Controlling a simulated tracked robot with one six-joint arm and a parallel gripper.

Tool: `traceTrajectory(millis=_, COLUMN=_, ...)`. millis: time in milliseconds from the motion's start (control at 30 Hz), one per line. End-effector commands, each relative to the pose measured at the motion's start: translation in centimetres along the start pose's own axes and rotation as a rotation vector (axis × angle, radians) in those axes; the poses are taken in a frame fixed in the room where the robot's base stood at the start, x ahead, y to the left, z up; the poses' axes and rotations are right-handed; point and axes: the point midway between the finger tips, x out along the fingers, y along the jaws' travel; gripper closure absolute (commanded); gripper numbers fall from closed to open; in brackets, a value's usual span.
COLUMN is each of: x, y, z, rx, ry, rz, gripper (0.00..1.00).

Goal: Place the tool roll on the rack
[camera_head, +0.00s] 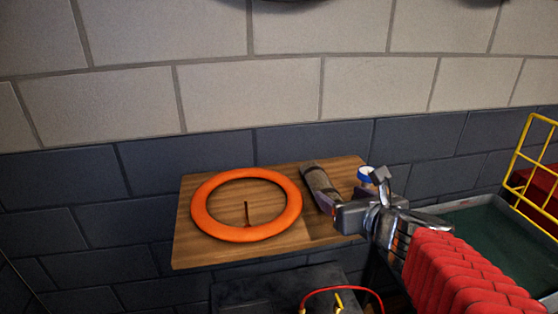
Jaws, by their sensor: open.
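A grey-brown roll (320,185), which looks like the tool roll, lies on the right part of a wooden board (225,253) against the wall. My gripper (360,196) is open over the board's right edge, just right of the roll's near end. One finger reaches left by that end and partly hides it; I cannot tell whether they touch. The other finger points up. A yellow wire frame (517,156) stands at the far right, partly cut off; I cannot tell whether it is the rack.
A large orange ring (205,222) fills the board's left half. A blue and white tape roll (366,172) sits behind my gripper. A green-bottomed tray (490,228) is at right, with a red object (545,185) behind the yellow frame. A dark box (250,292) is below the board.

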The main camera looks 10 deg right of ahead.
Motion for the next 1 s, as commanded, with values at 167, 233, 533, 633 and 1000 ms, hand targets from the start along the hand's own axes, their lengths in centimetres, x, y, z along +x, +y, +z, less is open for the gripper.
traceTrajectory(millis=167, x=0.0, y=0.3, z=0.0, rx=-0.022, ry=0.002, rz=0.007, gripper=0.34)
traceTrajectory(millis=233, x=-0.1, y=0.9, z=0.0, rx=-0.071, ry=0.005, rz=0.024, gripper=0.34)
traceTrajectory(millis=533, x=-1.5, y=7.6, z=-1.4, rx=-0.663, ry=0.033, rz=0.220, gripper=0.34)
traceTrajectory(millis=633, x=-2.4, y=9.6, z=-2.4, rx=-0.896, ry=0.036, rz=0.296, gripper=0.34)
traceTrajectory(millis=1000, x=-6.4, y=14.1, z=-7.4, rx=-1.765, ry=0.016, rz=0.588, gripper=0.34)
